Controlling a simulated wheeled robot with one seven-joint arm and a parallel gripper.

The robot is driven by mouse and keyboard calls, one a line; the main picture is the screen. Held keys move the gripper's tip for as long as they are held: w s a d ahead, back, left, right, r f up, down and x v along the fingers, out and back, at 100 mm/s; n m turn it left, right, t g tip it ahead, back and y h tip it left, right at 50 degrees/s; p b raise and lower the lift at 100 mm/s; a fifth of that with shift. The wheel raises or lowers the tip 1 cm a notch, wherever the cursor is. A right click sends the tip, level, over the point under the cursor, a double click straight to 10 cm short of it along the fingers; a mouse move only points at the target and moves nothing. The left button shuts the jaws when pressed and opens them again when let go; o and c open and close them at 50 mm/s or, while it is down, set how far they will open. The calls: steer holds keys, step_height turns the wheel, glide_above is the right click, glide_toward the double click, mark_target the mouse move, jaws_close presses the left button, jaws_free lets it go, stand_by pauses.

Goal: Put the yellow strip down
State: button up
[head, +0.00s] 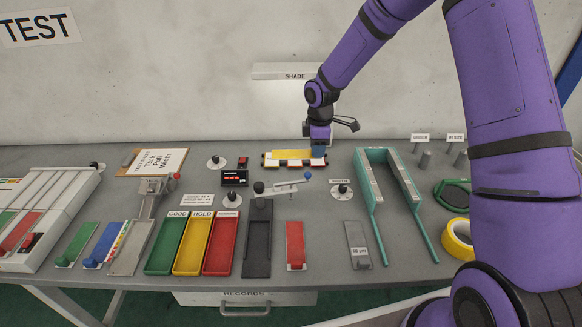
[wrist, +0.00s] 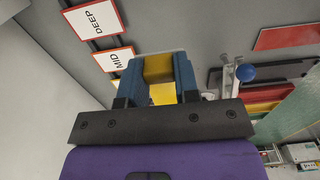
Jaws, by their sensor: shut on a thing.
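My gripper (head: 318,151) is at the back of the grey table, pointing down at the right end of the yellow strip (head: 290,155). In the wrist view its blue fingers (wrist: 158,78) are shut on a yellow end piece (wrist: 158,66) of the strip. In the head view the strip lies level across a low dark rack with red-edged white labels (head: 270,162). Whether the strip touches the rack or hangs just above it, I cannot tell. The wrist view shows labels DEEP (wrist: 91,20) and MID (wrist: 113,60) beside the fingers.
Green GOOD (head: 166,245), yellow HOLD (head: 193,245) and red (head: 222,245) trays stand in front. A lever with a blue knob (head: 307,176) is close in front of the rack. A teal frame (head: 361,195) stands to the right. A clipboard (head: 157,161) lies to the left.

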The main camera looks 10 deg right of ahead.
glide_above(314, 179)
step_height(314, 179, down, 6)
steer(key=shift+s+f, duration=0.1)
steer(key=shift+f, duration=2.2)
steer(key=shift+f, duration=0.1)
steer(key=o, duration=0.9)
